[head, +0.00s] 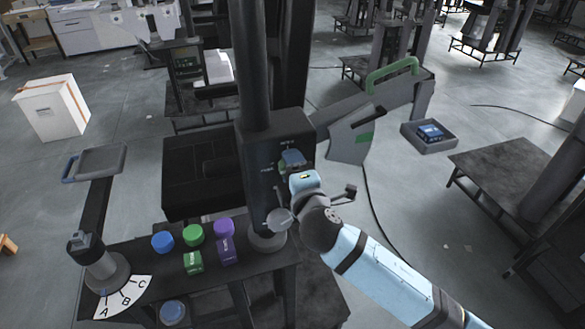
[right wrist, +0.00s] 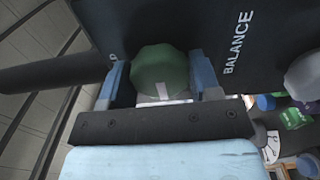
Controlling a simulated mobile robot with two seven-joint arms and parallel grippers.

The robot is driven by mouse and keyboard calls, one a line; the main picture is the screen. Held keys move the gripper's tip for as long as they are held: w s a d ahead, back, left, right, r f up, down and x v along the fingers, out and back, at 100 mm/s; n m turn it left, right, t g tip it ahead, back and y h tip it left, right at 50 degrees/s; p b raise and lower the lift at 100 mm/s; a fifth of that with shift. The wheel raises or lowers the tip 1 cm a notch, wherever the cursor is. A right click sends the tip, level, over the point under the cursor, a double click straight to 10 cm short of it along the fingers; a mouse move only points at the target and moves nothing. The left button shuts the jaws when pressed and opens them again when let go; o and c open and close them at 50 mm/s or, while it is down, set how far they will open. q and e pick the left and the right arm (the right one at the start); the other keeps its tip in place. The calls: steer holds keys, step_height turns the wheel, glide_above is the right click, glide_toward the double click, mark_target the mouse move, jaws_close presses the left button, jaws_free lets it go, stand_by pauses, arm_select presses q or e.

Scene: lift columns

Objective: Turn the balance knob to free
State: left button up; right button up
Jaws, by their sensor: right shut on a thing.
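The balance knob (right wrist: 160,66) is green and faceted, with a white mark on the side towards my gripper. It sits on a dark panel (right wrist: 262,32) lettered BALANCE; another label at the left is mostly hidden, only its last letter D showing. My right gripper (right wrist: 162,80) has its blue fingers on both sides of the knob and is shut on it. In the head view my right gripper (head: 293,162) is at the front of the dark column box (head: 262,150), covering most of the knob. My left gripper is not in view.
Below the box, a dark bench (head: 150,255) carries blue, green and purple buttons and blocks, and an A-B-C dial (head: 123,297). A light grey round handle (head: 279,219) is close under my right wrist. A grey tray (head: 421,138) holds a blue block at the right.

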stand_by(0.3)
steer(key=o, duration=0.9)
steer(key=b+v, duration=0.3)
steer(key=v, duration=1.1)
